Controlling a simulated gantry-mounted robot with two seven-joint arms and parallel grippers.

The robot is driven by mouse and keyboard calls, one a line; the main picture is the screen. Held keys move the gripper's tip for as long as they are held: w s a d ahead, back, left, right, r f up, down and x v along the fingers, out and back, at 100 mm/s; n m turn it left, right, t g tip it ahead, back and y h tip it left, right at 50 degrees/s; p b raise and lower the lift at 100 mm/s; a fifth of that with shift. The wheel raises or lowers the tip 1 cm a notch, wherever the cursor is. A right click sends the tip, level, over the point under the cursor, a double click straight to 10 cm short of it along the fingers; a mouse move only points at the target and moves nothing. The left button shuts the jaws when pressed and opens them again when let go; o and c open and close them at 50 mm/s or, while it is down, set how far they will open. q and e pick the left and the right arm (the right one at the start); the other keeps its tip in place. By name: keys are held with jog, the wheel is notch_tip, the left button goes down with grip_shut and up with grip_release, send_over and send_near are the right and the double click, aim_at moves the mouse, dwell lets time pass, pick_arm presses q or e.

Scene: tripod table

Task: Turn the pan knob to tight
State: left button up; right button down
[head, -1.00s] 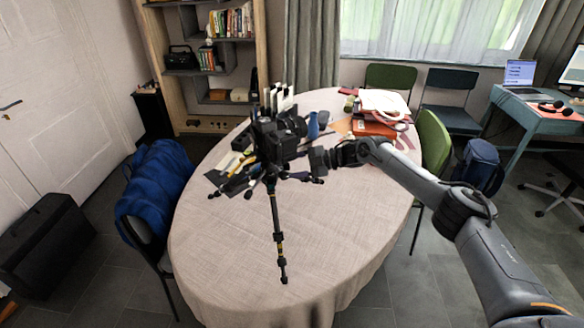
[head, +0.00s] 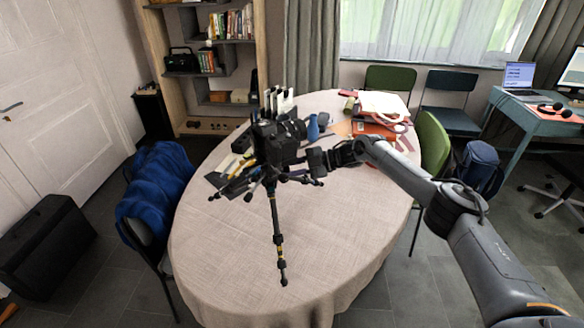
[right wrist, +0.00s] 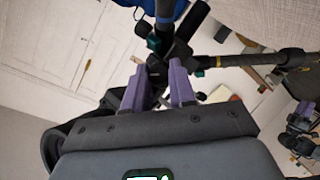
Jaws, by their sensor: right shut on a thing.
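A black camera (head: 277,142) sits on a black tripod (head: 276,222) that stands on the round table, with one leg pointing towards me. My right gripper (head: 310,162) reaches in from the right, just below and right of the camera, at the tripod head. In the right wrist view, the two purple fingers of my right gripper (right wrist: 157,82) are close around a small dark part of the tripod head, likely the pan knob (right wrist: 156,67). The knob's marking cannot be read, and the head view does not show it clearly. My left gripper is in neither view.
The cloth-covered table (head: 350,215) is clear at the front and right. Pens, papers and tools lie behind and left of the tripod. A red box and bag (head: 378,122) lie at the back right. A blue jacket (head: 155,190) hangs on a chair at the left.

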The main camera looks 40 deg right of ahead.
jog(key=shift+m+g+b, duration=0.65)
jog(key=shift+m+g, duration=0.05)
jog(key=shift+m, duration=0.3)
jog(key=c, duration=0.9)
grip_release()
jog(key=shift+d+r, duration=0.1)
